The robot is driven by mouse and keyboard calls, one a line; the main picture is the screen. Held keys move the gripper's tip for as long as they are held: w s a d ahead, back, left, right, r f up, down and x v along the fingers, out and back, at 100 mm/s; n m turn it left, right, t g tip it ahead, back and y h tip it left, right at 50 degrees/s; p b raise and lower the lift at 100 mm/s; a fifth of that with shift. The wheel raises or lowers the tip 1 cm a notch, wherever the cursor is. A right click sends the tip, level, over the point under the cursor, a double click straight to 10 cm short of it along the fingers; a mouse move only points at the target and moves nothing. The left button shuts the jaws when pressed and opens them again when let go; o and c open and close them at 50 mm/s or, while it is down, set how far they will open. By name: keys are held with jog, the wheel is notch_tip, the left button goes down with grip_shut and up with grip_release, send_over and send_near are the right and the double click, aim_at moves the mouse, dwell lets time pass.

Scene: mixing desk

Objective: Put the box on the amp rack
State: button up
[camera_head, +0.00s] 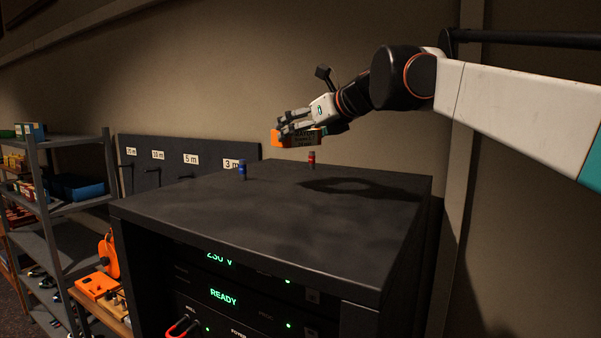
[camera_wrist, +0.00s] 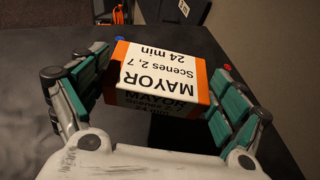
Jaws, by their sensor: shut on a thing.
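The box (camera_head: 300,138) is orange with a white label; in the wrist view the box (camera_wrist: 158,80) shows the words "MAYOR, Scenes 2, 7, 24 min". My gripper (camera_head: 291,134) is shut on it, with teal-padded fingers on both sides, also in the wrist view (camera_wrist: 155,88). The box is held above the far part of the amp rack's (camera_head: 230,210) black top, apart from the surface as far as the head view shows. The amp rack's front has green displays, one reading "READY".
A blue-capped cylinder (camera_head: 242,170) and a red-capped cylinder (camera_head: 311,160) stand on the rack top. The near and middle top are clear. A shelf (camera_head: 60,205) with items stands at left, beside a dark panel with length labels (camera_head: 190,159).

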notch_tip(320, 180, down, 10)
jog(key=shift+f+p, duration=0.15)
jog(key=shift+p, duration=0.2)
jog(key=shift+f, duration=0.1)
jog(key=o, duration=0.9)
jog(key=shift+s+d+r, duration=0.2)
jog(key=b+v, duration=0.1)
jog(key=v, duration=1)
jog(key=shift+s+d+r+b, duration=0.1)
jog(key=shift+s+b, duration=0.15)
jog(key=shift+b, duration=0.05)
